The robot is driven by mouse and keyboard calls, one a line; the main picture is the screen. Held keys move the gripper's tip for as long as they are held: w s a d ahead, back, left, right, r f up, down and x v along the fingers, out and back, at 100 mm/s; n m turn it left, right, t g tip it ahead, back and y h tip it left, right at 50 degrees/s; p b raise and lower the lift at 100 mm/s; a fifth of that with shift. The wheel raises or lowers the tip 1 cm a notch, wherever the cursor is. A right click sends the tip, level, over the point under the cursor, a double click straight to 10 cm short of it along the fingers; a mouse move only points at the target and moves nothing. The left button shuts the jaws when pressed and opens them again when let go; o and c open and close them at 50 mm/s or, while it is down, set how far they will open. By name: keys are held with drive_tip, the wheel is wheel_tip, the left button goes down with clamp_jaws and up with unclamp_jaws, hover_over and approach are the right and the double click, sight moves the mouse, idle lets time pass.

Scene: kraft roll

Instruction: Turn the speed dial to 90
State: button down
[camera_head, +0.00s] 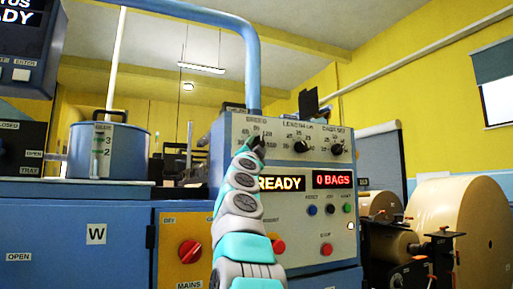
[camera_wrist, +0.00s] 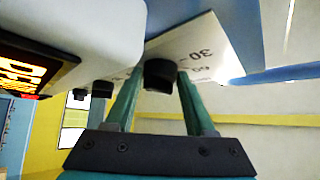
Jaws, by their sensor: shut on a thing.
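The speed dial (camera_wrist: 159,74) is a black knob on the pale control panel, seen in the wrist view between my two green fingers. The marks 30 and 60 show on the panel beside it. My gripper (camera_wrist: 157,88) is shut on the dial. In the head view my gripper (camera_head: 257,143) reaches up to the panel (camera_head: 225,150) under the SPEED label and covers most of the dial. The direction the dial points cannot be read in either view.
Right of my gripper are the length dial (camera_head: 300,147) and bags dial (camera_head: 337,149). Below are a READY display (camera_head: 282,183), a 0 BAGS display (camera_head: 332,180), small buttons and a red stop button (camera_head: 326,249). A red mains switch (camera_head: 190,251) is lower left. Kraft rolls (camera_head: 470,235) stand right.

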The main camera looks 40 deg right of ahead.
drive_tip(key=shift+c, duration=1.3)
unclamp_jaws()
drive_tip(key=b+v, duration=0.6)
drive_tip(key=v, duration=0.1)
drive_tip(key=shift+s+a, duration=0.2)
drive_tip(key=shift+s, duration=0.1)
drive_tip(key=shift+f, duration=0.15)
